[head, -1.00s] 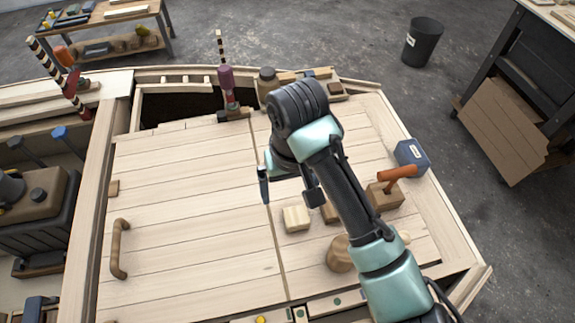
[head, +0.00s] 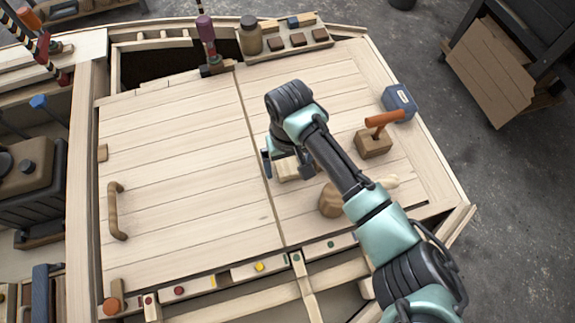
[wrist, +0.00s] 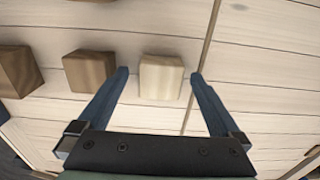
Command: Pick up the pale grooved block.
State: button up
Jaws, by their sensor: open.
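The pale grooved block (wrist: 161,78) lies on the light plank deck in the wrist view. In the head view the same block (head: 290,171) shows just below my gripper (head: 287,163), partly covered by it. My gripper (wrist: 159,75) is open and empty. In the wrist view its two blue-grey fingers lie to the left and right of the block, with a small gap on each side. How far the fingertips are above the deck is hard to tell.
In the wrist view, two browner blocks (wrist: 90,70) (wrist: 18,71) stand left of the pale one. In the head view, a rounded wooden piece (head: 330,201), a mallet (head: 374,145) and a blue box (head: 398,103) are to the right. The deck's left half (head: 180,180) is mostly clear.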

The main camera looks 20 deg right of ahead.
jog(key=shift+f, duration=0.7)
jog(key=c, duration=1.4)
jog(key=shift+r, duration=0.15)
